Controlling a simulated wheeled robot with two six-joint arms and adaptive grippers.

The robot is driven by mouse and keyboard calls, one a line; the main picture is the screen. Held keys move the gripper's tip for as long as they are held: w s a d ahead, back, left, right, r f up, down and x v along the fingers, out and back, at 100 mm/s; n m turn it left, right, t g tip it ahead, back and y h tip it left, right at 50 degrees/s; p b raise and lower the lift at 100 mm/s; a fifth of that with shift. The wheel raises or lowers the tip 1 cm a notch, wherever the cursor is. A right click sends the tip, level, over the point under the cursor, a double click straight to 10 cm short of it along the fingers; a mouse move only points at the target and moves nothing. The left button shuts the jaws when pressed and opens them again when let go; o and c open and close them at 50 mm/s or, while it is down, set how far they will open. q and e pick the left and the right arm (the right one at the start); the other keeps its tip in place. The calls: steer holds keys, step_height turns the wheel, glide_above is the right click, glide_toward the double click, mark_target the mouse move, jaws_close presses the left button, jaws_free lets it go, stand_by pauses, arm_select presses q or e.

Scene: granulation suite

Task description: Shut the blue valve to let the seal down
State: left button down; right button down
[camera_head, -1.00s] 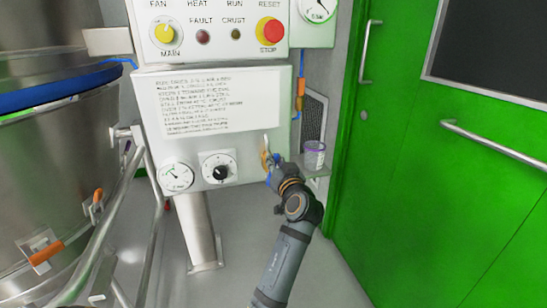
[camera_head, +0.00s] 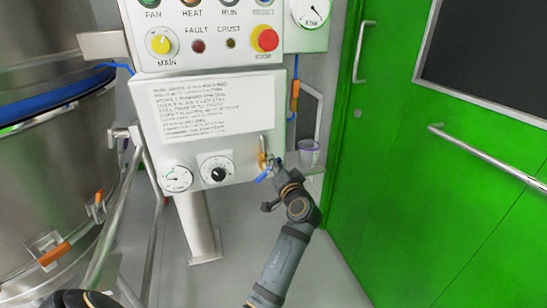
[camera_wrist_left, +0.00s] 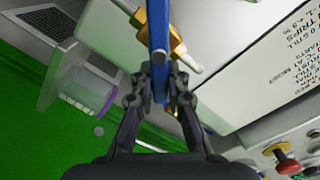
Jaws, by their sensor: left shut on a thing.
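The blue valve is a brass body (camera_head: 262,158) with a blue lever (camera_head: 263,177), at the lower right of the white control panel. In the head view the lever slants between lower left and upper right below the brass body. My left gripper (camera_head: 274,169) is at the lever. In the left wrist view the blue lever (camera_wrist_left: 158,28) runs between the fingers of my left gripper (camera_wrist_left: 160,78), which are shut on it, with the brass body (camera_wrist_left: 175,42) just beyond. The fingers hide part of the lever. My right gripper is not in view.
The panel (camera_head: 245,105) carries a gauge (camera_head: 177,178), a dial (camera_head: 217,170) and a red stop button (camera_head: 264,38). A small tub (camera_head: 309,154) stands on a shelf close right of the gripper. A green door (camera_head: 400,150) is at right, a steel vessel (camera_head: 50,180) at left.

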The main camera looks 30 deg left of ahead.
arm_select(q)
steer(key=m+p, duration=0.2)
steer(key=m, duration=0.1)
steer(key=f+m+p, duration=0.1)
steer(key=m, duration=0.1)
steer(key=shift+w+d+p, duration=0.3)
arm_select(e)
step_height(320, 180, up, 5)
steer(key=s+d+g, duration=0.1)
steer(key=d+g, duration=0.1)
arm_select(q)
steer(key=shift+f+m+p, duration=0.35)
steer(key=shift+m+p, duration=0.1)
steer(key=shift+m, duration=0.5)
steer(key=shift+f+m+p, duration=0.3)
steer(key=shift+m+p, duration=0.15)
steer(key=shift+m, duration=0.5)
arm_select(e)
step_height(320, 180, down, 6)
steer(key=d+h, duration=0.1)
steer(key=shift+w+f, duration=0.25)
arm_select(q)
steer(key=c, duration=1.3)
jaws_free()
steer(key=shift+w+d, duration=0.1)
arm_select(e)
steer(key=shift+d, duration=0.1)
arm_select(q)
steer(key=shift+r, duration=0.1)
